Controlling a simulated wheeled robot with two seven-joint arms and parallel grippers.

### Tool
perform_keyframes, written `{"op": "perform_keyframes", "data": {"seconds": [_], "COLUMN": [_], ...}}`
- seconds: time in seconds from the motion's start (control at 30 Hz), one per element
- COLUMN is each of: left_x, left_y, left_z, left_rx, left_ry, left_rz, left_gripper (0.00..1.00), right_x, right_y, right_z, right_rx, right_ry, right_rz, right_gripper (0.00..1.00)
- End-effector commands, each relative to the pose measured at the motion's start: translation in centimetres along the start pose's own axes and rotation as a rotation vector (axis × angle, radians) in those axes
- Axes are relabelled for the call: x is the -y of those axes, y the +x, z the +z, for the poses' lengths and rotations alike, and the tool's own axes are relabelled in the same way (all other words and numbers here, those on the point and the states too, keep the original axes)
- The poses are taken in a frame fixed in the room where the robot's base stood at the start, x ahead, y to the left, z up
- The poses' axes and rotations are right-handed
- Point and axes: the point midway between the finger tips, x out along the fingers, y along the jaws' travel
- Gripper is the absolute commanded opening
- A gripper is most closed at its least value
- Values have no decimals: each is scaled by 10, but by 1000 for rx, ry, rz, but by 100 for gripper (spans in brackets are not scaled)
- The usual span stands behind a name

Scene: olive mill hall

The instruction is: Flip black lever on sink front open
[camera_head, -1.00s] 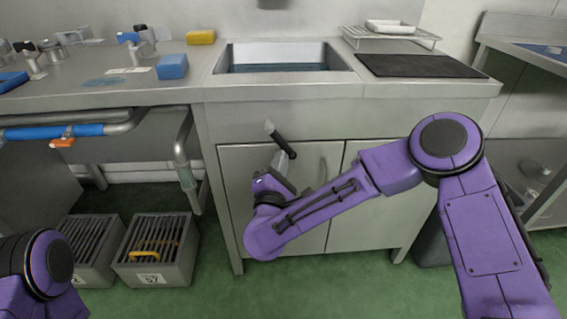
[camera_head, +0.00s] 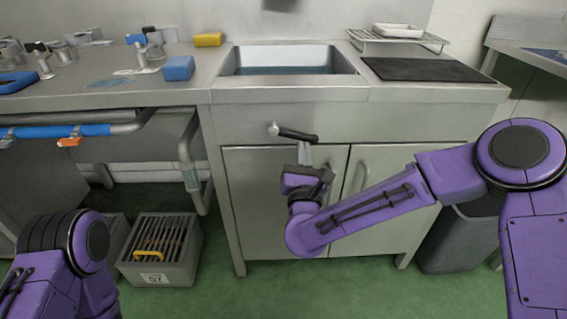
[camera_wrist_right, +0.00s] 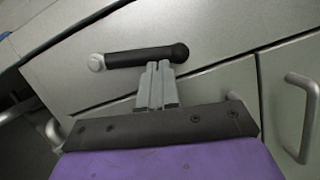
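The black lever (camera_head: 298,135) is on the sink front, just below the basin. Its pale pivot (camera_head: 273,129) is at the left end, and the handle points right, nearly level with a slight downward tilt. In the right wrist view, the black lever (camera_wrist_right: 147,55) lies across the grey panel above the fingers. My right gripper (camera_head: 304,146) is below the handle's right half. Its two grey fingers (camera_wrist_right: 158,66) are together with nothing between them, and the tips appear to touch the handle's underside near its free end. My left gripper is out of view; only my left arm shows.
Cupboard doors with bar handles (camera_head: 361,178) are right behind and below my right gripper. The sink basin (camera_head: 288,60) is above. A blue sponge (camera_head: 179,68) lies on the counter. A grated box (camera_head: 163,250) stands on the floor at left.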

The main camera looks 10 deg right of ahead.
Motion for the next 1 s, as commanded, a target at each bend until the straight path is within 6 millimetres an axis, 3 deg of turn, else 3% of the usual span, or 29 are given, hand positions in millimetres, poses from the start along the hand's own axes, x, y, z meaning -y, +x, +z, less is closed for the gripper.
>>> {"op": "perform_keyframes", "data": {"seconds": [0.4, 1.0], "left_x": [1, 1], "left_y": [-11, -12], "left_z": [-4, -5], "left_rx": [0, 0], "left_ry": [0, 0], "left_rz": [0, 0], "left_gripper": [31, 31], "right_x": [4, 5], "right_y": [5, 6], "right_z": [18, 20], "right_rx": [3, 2], "right_ry": [-206, -244], "right_rz": [57, 68], "right_gripper": [0, 0]}}
